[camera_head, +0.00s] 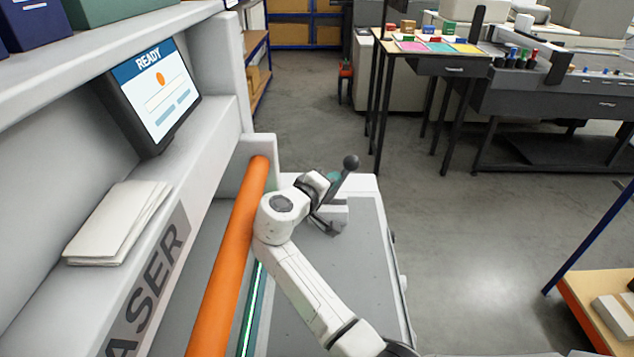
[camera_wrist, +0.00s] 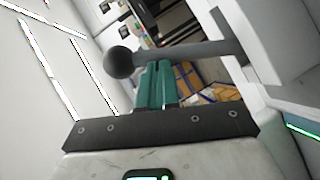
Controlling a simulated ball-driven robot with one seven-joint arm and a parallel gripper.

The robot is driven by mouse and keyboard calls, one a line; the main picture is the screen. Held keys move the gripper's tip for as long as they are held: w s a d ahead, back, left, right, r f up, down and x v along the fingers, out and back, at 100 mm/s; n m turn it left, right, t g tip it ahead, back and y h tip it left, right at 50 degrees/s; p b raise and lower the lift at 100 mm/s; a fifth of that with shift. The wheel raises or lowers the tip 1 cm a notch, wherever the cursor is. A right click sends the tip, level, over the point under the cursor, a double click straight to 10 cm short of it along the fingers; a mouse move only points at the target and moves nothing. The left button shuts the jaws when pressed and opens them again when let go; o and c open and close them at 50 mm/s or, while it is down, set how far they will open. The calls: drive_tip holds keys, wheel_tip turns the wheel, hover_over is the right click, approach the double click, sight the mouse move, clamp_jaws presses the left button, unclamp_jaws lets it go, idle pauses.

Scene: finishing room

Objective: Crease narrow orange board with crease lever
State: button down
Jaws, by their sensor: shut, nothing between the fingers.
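The crease lever (camera_head: 351,162) is a dark rod with a round grey ball knob, standing at the far end of the machine. In the wrist view the lever (camera_wrist: 195,50) runs sideways across the top, its knob (camera_wrist: 120,62) at the left. My gripper (camera_head: 333,178) is beside the lever, below the knob. In the wrist view my gripper's teal fingers (camera_wrist: 157,66) are shut together, empty, with their tips by the rod just right of the knob. I cannot tell whether they touch it. No narrow orange board is clearly recognisable.
A long rounded orange bar (camera_head: 228,265) runs along the machine, next to a green-lit strip (camera_head: 253,308). A screen (camera_head: 155,92) reading READY and a white paper stack (camera_head: 117,222) are left.

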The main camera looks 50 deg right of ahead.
drive_tip(key=shift+s+d+r+m+t+y, duration=0.3)
drive_tip(key=shift+s+d+m+y, duration=0.2)
drive_tip(key=shift+m, duration=0.2)
drive_tip(key=s+d+f+m+y, duration=0.1)
drive_tip(key=s+d+m+t, duration=0.1)
drive_tip(key=shift+s+f+y+b, duration=0.3)
drive_tip(key=shift+f+y+b, duration=0.05)
drive_tip(key=shift+y, duration=0.05)
drive_tip(key=shift+s+d+f, duration=0.25)
drive_tip(key=shift+s+f, duration=0.15)
drive_tip(key=shift+s+d, duration=0.1)
